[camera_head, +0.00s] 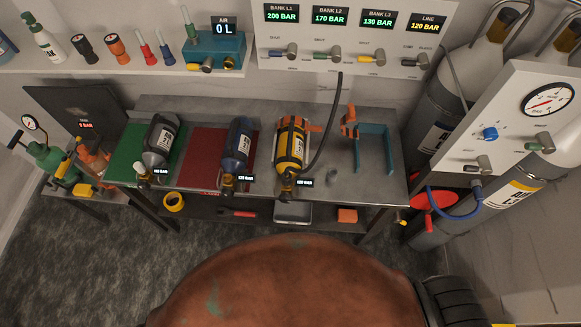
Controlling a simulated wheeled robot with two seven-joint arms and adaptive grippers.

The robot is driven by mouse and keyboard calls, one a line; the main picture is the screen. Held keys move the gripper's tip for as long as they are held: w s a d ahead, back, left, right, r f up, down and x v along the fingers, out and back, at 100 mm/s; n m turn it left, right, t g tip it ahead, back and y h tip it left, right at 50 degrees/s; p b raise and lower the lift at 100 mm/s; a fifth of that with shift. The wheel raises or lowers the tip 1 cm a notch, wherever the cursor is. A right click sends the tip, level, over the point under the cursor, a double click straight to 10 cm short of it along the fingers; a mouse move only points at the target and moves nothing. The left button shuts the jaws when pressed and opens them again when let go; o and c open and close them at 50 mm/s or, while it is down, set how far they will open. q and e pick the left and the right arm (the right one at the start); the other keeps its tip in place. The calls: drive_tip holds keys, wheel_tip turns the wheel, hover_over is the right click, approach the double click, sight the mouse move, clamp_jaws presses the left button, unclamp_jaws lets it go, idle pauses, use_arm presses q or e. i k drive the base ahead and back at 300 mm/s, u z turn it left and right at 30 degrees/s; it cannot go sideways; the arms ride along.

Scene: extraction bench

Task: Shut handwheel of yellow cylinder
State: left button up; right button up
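The yellow cylinder (289,147) lies on the grey bench with black bands and a white label. Its valve end with the handwheel (286,188) faces me at the bench's front edge. The handwheel is small and dark, and I cannot tell whether it is turned open or shut. A small readout (304,183) beside the valve seems to say 120 BAR. A dark hose (326,125) runs down from the wall panel towards the valve; its end is hard to make out. Neither of my grippers is in view.
A dark blue cylinder (238,145) lies on a red mat (202,150), and a grey one (161,140) on a green mat (130,155). A blue bracket (374,146) stands right of the yellow cylinder. Large tanks and a gauge panel (515,125) fill the right side.

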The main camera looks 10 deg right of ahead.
sight(285, 198)
drive_tip(key=z, duration=2.9)
drive_tip(key=k, duration=1.65)
drive_tip(key=u, duration=2.3)
